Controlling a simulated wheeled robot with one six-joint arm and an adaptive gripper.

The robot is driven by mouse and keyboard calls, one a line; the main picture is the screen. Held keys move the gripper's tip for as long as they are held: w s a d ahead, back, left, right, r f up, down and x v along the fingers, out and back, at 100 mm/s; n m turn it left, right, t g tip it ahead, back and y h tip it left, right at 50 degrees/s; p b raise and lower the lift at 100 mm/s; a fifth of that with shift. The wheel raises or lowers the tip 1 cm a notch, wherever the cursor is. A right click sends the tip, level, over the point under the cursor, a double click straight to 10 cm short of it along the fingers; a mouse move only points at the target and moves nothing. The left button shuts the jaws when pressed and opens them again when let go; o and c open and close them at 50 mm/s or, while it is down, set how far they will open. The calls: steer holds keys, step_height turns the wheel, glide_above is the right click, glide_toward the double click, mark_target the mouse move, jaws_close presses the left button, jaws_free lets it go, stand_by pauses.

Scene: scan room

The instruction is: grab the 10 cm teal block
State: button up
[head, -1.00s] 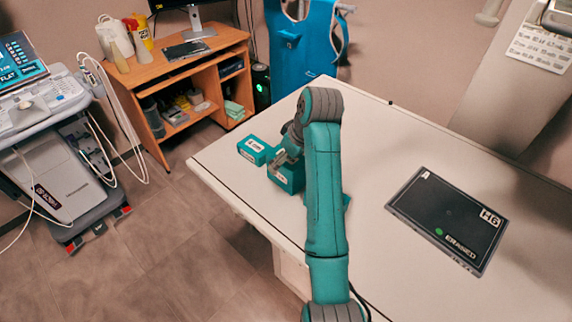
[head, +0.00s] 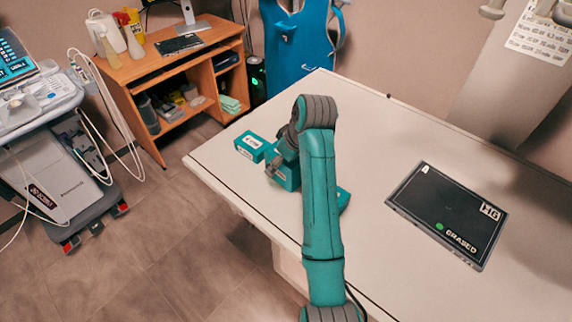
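Three teal blocks are on the white table (head: 400,135). The left teal block (head: 251,145) stands clear near the table's left edge, with a white label too small to read surely. The middle teal block (head: 288,181) is partly covered by my gripper (head: 273,167), whose fingers are at its left upper part. I cannot tell whether the fingers touch or close on it, and its label is hidden. A right teal block (head: 343,199) shows only in part behind my arm. Which block is 10 cm cannot be read.
A wooden desk (head: 175,62) and an ultrasound cart (head: 50,160) stand to the left on the floor. The far middle of the table is clear.

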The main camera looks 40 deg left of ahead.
steer(key=c, duration=1.7)
steer(key=shift+c, duration=0.2)
